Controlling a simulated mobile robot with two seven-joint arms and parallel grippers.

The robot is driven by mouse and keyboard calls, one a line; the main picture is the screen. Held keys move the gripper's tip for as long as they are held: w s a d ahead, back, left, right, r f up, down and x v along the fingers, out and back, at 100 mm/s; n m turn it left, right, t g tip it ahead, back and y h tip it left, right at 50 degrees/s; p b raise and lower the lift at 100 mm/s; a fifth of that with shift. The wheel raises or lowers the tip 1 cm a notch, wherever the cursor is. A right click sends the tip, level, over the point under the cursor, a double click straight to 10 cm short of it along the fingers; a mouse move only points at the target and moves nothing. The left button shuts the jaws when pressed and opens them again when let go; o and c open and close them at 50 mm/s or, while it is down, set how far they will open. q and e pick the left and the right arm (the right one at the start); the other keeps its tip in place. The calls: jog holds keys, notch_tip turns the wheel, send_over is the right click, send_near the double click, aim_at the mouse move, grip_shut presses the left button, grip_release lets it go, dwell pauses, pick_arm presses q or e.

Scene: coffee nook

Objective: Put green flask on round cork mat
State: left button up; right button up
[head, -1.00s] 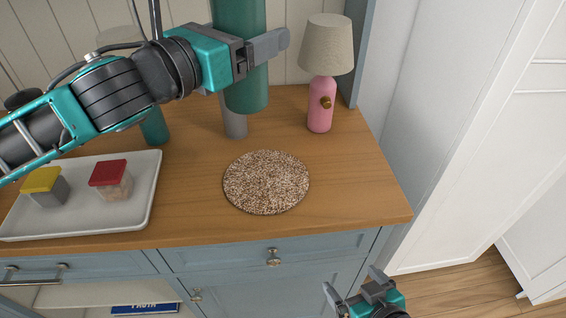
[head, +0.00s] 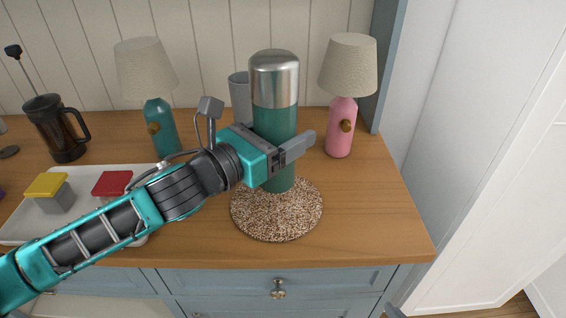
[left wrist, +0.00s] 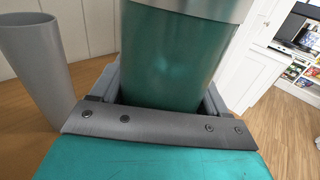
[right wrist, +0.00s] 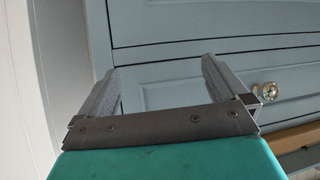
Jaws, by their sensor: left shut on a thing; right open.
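The green flask (head: 276,118) has a silver cap and stands upright in my left gripper (head: 290,149). That gripper is shut around the flask's body, and the flask also fills the space between the fingers in the left wrist view (left wrist: 165,60). The round cork mat (head: 276,222) is speckled brown and lies flat on the wooden counter. The flask's base overlaps the back part of the mat in the head view; I cannot tell whether it touches. My right gripper (right wrist: 158,85) is open and empty, in front of the blue-grey drawers.
A pink lamp (head: 340,125) stands behind right of the mat, a teal lamp (head: 160,125) behind left. A grey cup (head: 239,98) is just behind the flask. A white tray (head: 20,228) with lidded jars and a French press (head: 58,130) are left. Counter right of the mat is clear.

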pick_arm(q)
jog(key=shift+f+b, duration=0.45)
jog(key=shift+f, duration=2.15)
jog(key=shift+f, duration=0.15)
jog(key=o, duration=1.3)
jog(key=shift+f, duration=0.1)
